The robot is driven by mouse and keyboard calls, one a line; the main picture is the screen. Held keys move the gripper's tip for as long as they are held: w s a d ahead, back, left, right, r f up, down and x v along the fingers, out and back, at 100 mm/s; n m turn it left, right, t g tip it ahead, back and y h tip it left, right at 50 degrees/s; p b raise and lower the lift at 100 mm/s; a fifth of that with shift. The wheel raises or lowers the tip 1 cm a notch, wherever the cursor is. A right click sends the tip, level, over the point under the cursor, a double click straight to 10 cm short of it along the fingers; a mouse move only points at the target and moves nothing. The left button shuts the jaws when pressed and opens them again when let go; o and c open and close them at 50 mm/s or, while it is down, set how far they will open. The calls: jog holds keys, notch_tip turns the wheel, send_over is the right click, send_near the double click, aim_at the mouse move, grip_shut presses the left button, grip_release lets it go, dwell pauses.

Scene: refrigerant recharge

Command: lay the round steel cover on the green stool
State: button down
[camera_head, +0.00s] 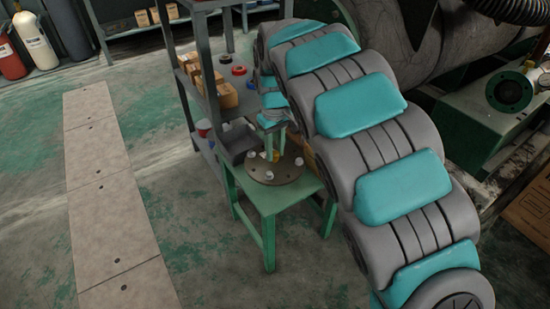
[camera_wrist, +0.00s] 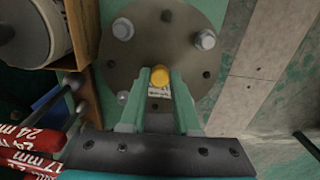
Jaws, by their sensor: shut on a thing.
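The round steel cover (camera_head: 268,174) is a dark disc with bolts and holes around its rim and a yellow knob in the middle. It lies level over the top of the green stool (camera_head: 262,199); I cannot tell whether it touches the top or hovers slightly above it. My gripper (camera_head: 272,154) points down at the cover's middle. In the wrist view my green fingers (camera_wrist: 160,78) are shut on the yellow knob (camera_wrist: 160,76), with the cover (camera_wrist: 128,62) spread out around it. The knob is mostly hidden by the fingers in the head view.
A grey shelf (camera_head: 197,95) with boxes and a grey bin (camera_head: 237,140) stands just behind and left of the stool. Large green machinery (camera_head: 480,120) stands at the right. A row of pale floor plates (camera_head: 105,190) and open floor lie to the left.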

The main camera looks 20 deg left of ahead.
aim_at(275, 153)
jog(key=shift+f, duration=1.75)
jog(key=c, duration=0.6)
grip_release()
jog(key=shift+c, duration=0.2)
notch_tip(275, 153, up, 11)
jog(key=shift+r, duration=0.5)
